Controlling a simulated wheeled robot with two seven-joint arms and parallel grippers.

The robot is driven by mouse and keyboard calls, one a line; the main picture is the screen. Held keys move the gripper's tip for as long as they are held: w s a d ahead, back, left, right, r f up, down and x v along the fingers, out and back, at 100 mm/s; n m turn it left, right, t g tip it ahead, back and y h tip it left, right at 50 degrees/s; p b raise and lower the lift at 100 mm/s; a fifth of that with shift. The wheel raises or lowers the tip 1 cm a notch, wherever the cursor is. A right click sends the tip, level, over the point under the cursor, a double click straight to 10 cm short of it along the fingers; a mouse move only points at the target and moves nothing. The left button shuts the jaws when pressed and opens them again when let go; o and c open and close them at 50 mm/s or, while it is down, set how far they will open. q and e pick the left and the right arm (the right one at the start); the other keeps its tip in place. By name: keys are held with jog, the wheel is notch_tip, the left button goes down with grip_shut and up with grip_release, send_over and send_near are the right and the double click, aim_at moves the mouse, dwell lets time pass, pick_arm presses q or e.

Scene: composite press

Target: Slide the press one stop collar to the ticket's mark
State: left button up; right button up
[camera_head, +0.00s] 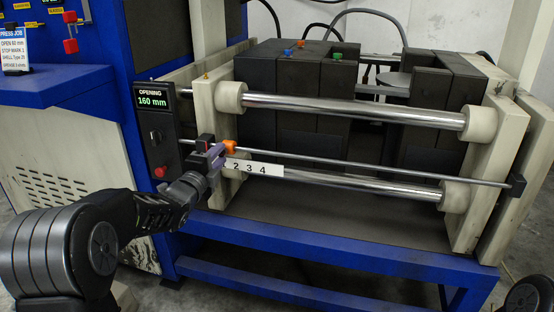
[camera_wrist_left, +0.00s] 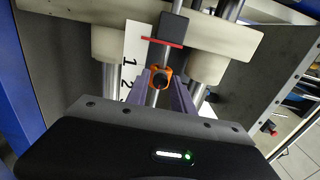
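The orange stop collar (camera_head: 231,146) sits on a thin rod (camera_head: 380,168) at the left end of the press. A white scale (camera_head: 262,168) hangs under the rod, with 2, 3 and 4 readable in the head view; the wrist view shows its 1 and 2. My left gripper (camera_head: 219,155) has its purple fingers at the collar. In the left wrist view the fingers lie either side of the collar (camera_wrist_left: 161,78), with no clear gap; I cannot tell whether they grip it. The ticket (camera_head: 13,51) hangs at the upper left; its small print seems to read stop mark 2. My right gripper is not in view.
A black block with a red edge (camera_head: 205,144) sits just left of the collar. Thick steel bars (camera_head: 350,108) run above and below the rod. The display (camera_head: 153,101) reads 160 mm. The rod right of the collar is clear up to a black end block (camera_head: 516,186).

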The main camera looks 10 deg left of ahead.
pick_arm(q)
jog(key=o, duration=0.3)
jog(key=shift+s, duration=0.15)
jog(key=shift+s+a+b, duration=0.1)
jog(key=shift+s+b, duration=0.6)
jog(key=shift+s, duration=1.85)
